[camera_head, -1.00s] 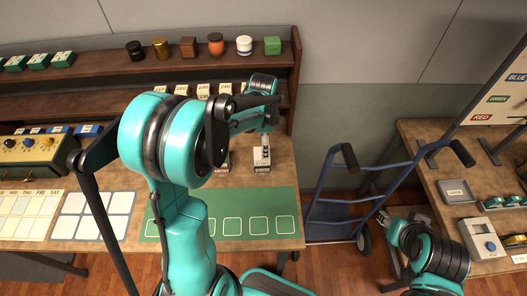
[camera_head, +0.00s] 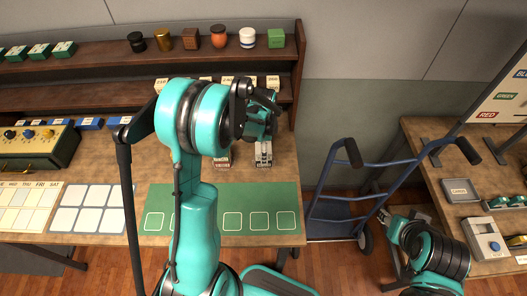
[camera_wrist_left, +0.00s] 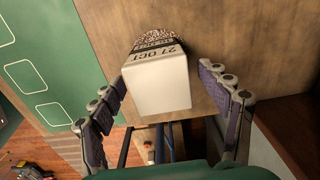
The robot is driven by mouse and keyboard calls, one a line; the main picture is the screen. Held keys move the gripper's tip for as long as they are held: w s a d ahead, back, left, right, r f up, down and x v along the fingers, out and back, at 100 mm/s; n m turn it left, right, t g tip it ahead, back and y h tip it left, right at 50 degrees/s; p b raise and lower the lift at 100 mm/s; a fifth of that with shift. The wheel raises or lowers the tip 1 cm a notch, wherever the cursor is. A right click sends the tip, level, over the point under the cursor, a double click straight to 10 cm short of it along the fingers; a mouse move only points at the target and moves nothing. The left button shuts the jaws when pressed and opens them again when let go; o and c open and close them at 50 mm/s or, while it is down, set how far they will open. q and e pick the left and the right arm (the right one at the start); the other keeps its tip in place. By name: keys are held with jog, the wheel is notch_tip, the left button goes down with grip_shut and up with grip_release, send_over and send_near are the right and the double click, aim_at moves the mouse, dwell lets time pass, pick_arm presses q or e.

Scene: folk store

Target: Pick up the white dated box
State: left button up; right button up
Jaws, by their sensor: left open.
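My left gripper (camera_wrist_left: 168,112) is open, with one finger on each side of the box. Gaps show between the fingers and the box.
Another small box (camera_head: 222,160) stands just left of my left gripper. The green mat with outlined squares (camera_head: 245,200) lies in front. A wooden shelf (camera_head: 120,60) with jars and cards rises behind. A blue hand truck (camera_head: 345,195) stands right of the table.

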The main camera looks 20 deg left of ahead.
pick_arm(q)
jog(key=c, duration=1.3)
jog(key=shift+r, duration=0.15)
